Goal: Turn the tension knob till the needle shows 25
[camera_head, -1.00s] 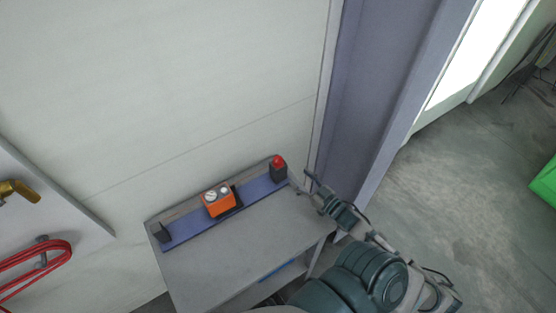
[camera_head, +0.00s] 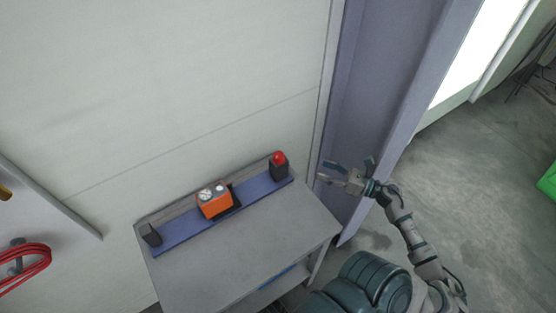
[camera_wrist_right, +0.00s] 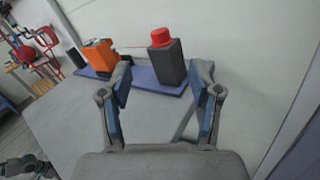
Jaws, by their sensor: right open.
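An orange box (camera_head: 215,204) with a dial and a knob on top, too small to read, stands on a blue strip at the back of a grey table. It also shows in the right wrist view (camera_wrist_right: 99,55), at the upper left. My right gripper (camera_head: 324,172) is open and empty, beyond the table's right end, to the right of the orange box and apart from it. In the right wrist view its two fingers (camera_wrist_right: 163,92) stand wide apart with nothing between them. My left gripper is not in view.
A dark block with a red button (camera_head: 279,165) stands at the strip's right end, between my right gripper and the orange box. A small dark block (camera_head: 150,235) stands at its left end. The grey table top (camera_head: 245,240) is clear in front. A wall rises behind.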

